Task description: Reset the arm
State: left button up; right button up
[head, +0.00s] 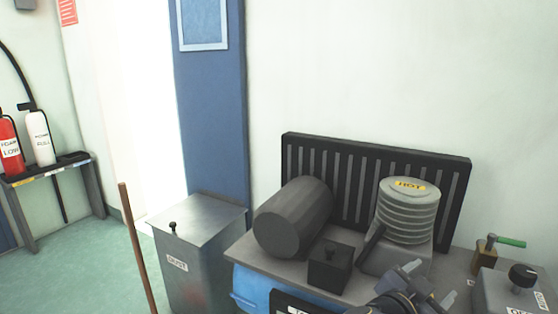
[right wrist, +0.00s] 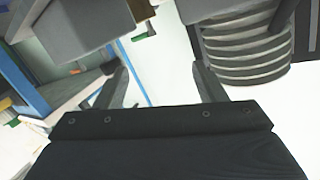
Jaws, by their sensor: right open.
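My right gripper (head: 431,283) is in the lower right of the head view, in front of the ribbed machine marked HOT (head: 408,212). My left gripper and left arm are not in view.
A grey bench holds a dark cylinder (head: 293,217), a small black box (head: 329,267) and a box with a green-handled valve (head: 488,246) near my right gripper. A metal bin (head: 198,262) and a brown pole (head: 138,250) stand left. Green floor (head: 85,262) is open further left.

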jog(key=w+a+r+n+t+y, duration=0.35)
jog(key=t+y, duration=0.25)
jog(key=y, duration=0.2)
jog(key=s+a+f+n+g+y, duration=0.2)
jog(key=s+a+n+y, duration=0.35)
jog(key=y, duration=0.25)
jog(key=s+d+f+n+g, duration=0.1)
jog(key=s+f+n+g, duration=0.1)
jog(key=s+f+g, duration=0.5)
jog(key=s+d+f+n+g, duration=0.1)
jog(key=s+f, duration=0.4)
jog(key=s, duration=0.7)
notch_tip(320, 180, up, 35)
jog(key=y+p, duration=0.1)
jog(key=p, duration=3.3)
jog(key=shift+w+a+p, duration=0.3)
jog(key=shift+a+p, duration=0.05)
jog(key=shift+p, duration=0.05)
